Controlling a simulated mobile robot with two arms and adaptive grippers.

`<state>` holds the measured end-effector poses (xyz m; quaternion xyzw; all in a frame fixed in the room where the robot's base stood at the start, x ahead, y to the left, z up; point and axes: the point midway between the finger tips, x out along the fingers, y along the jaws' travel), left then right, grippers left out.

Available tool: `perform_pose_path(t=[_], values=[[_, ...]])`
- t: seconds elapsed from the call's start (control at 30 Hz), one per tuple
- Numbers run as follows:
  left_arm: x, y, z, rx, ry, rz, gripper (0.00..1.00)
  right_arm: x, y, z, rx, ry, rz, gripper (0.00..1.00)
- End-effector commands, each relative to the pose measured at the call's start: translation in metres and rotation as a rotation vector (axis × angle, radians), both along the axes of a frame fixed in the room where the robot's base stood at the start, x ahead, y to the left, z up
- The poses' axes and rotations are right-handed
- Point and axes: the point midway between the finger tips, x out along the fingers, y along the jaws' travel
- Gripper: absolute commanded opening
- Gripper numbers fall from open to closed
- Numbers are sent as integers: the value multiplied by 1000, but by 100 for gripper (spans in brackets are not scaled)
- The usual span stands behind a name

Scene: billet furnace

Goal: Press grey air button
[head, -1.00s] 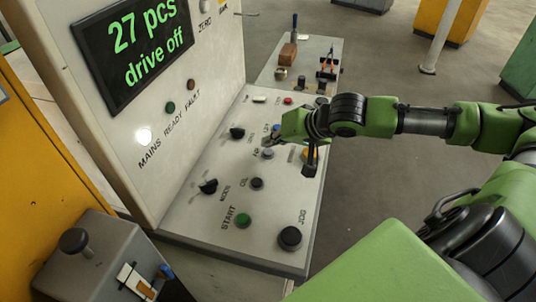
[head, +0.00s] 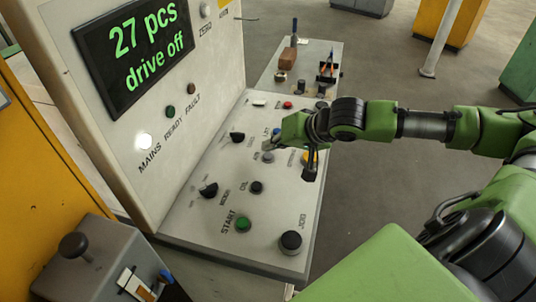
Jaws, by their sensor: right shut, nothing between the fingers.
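The grey air button (head: 267,157) sits on the sloping panel of the control desk (head: 205,235), with a small label at its left. My right gripper (head: 273,146) is shut and empty, reaching in from the right. Its fingertips are just above and beside the grey button in the picture; I cannot tell whether they touch it. The gripper and wrist hide part of the panel behind them. My left gripper is not in view.
Near the button are a blue button (head: 276,131), a black OIL button (head: 257,187), a green START button (head: 243,224) and a large black JOG button (head: 290,242). The screen (head: 135,48) reads "27 pcs drive off".

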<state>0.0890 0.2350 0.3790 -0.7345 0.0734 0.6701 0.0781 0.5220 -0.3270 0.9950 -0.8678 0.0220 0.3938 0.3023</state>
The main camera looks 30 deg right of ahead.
Motion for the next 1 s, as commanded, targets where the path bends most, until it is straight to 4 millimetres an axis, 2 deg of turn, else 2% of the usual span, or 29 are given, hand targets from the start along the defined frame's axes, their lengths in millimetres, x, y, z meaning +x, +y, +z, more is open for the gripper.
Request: perform_pose_path(t=[1.0], values=[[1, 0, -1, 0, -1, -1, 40, 0, 0, -9, 0, 0, 0, 0]])
